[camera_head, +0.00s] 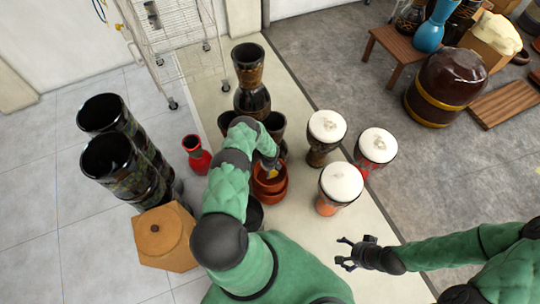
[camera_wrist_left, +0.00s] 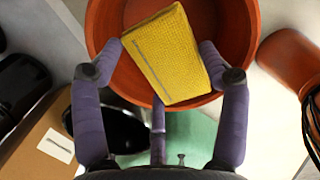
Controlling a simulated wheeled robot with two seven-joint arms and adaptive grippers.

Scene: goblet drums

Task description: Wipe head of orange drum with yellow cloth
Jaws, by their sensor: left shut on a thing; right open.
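My left gripper (camera_head: 268,166) is shut on the yellow cloth (camera_wrist_left: 168,54), a folded rectangular pad, over the mouth of an orange-brown pot (camera_wrist_left: 245,35). In the head view only a bit of the cloth (camera_head: 271,175) shows beneath the gripper. The orange drum (camera_head: 327,208) stands upright to the right of the left gripper, its pale round head (camera_head: 341,182) smudged grey in the middle and uncovered. My right gripper (camera_head: 352,255) is open and empty, below and slightly right of the orange drum.
Two more white-headed drums, one dark (camera_head: 326,127) and one red (camera_head: 377,146), stand close to the orange drum. A tall dark vase (camera_head: 250,85), a red vase (camera_head: 195,155) and a wooden box (camera_head: 165,238) surround my left arm. Pale floor separates pots and drums.

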